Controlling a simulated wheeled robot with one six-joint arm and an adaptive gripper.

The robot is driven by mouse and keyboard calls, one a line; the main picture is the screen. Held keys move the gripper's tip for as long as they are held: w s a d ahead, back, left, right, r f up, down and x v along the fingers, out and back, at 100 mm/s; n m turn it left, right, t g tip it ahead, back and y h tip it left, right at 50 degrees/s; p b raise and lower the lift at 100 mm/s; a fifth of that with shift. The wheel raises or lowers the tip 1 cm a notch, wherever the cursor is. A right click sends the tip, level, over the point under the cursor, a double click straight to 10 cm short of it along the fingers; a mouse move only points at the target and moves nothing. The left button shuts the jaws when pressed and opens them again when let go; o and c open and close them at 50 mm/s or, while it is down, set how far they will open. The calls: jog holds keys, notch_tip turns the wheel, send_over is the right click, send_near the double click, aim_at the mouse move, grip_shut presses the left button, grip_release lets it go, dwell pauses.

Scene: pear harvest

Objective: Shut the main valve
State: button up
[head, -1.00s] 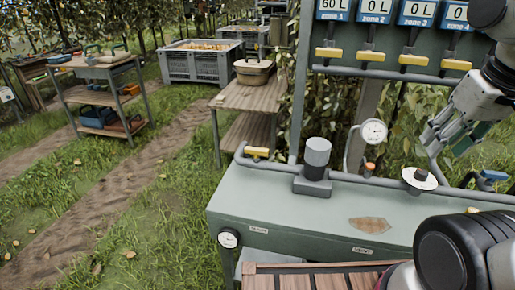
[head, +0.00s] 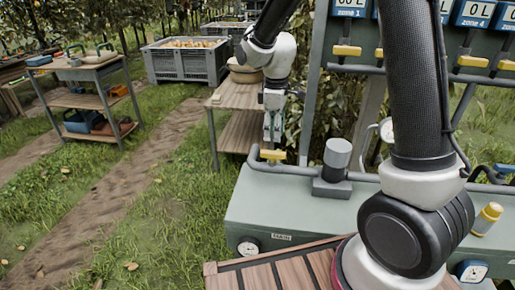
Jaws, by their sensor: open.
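A yellow valve lever (head: 272,156) sits at the left end of the grey pipe on the green bench (head: 262,205). The lever lies roughly in line with the pipe. A small label (head: 282,237) is on the bench front below it; its text is too small to read surely. My gripper (head: 272,138) is open, pointing down just above and behind the lever in the picture. No contact with the lever can be made out.
A grey cylinder (head: 337,155) on a block stands right of the lever. Zone panels with yellow levers (head: 347,50) are above. My arm hides much of the bench's right side. A wooden shelf (head: 240,100) is behind left; grass lies open to the left.

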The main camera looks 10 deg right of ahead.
aim_at(273, 152)
jog(key=shift+f+n, duration=0.1)
jog(key=shift+n, duration=0.4)
jog(key=shift+a+f, duration=0.1)
jog(key=shift+f, duration=0.25)
notch_tip(273, 152, down, 7)
jog(key=shift+f, duration=0.1)
grip_shut()
